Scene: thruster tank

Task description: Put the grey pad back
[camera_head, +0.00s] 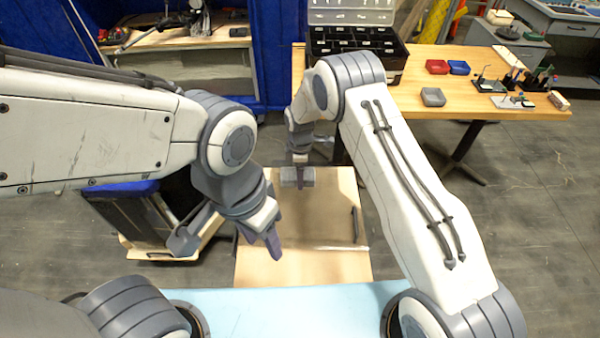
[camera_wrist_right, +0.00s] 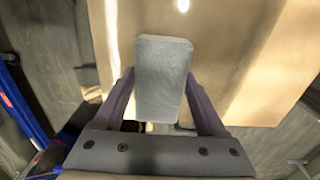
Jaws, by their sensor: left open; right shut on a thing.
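The grey pad (camera_wrist_right: 163,62) is a rounded rectangular block. In the right wrist view it sits between the two purple fingers of my right gripper (camera_wrist_right: 161,84), which is shut on it. In the head view my right gripper (camera_head: 298,178) hangs over the far part of a light wooden surface, and the grey pad shows only small there. My left gripper (camera_head: 265,242) is open and empty, with its fingers pointing down above the left side of that wooden surface. Whether the pad touches the surface below cannot be told.
The light wooden surface (camera_head: 330,268) has a dark bar (camera_head: 355,225) at its right. A pale blue surface (camera_head: 290,312) lies nearest. A wooden table at the back holds a black compartment case (camera_head: 355,42), red (camera_head: 437,67), blue (camera_head: 458,67) and grey bins (camera_head: 433,97). A dark-sided cart stands left.

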